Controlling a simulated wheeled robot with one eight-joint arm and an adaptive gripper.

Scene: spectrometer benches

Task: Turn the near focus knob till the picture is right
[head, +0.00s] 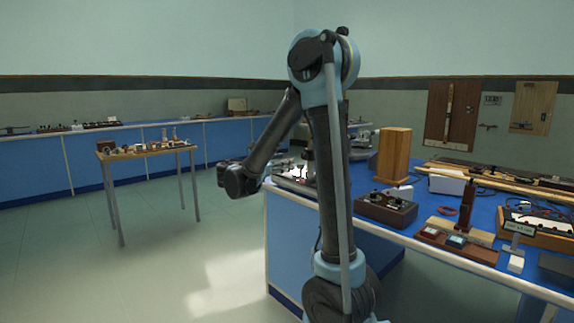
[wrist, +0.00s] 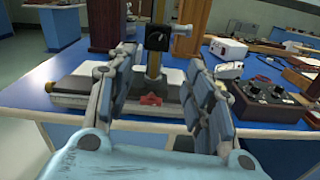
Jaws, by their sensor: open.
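In the wrist view, my gripper (wrist: 160,60) is open, with one finger on each side of the picture's middle and nothing held. Between and beyond the fingers stands an upright instrument (wrist: 154,66) with a brass-coloured post and a dark block on top. A round knob with a pale mark (wrist: 157,39) shows on the front of that block, apart from the fingers. Whether this is the near focus knob, I cannot tell. A pale and dark base (wrist: 80,88) lies under the post, partly hidden by the fingers. In the head view, my arm hides most of this area.
On the blue bench stand a wooden box (head: 394,156), a dark box with knobs (head: 386,209) and a white box (wrist: 229,48). To its right are wooden rods and other instruments. A small wooden table (head: 146,153) stands left, with open floor between it and the bench.

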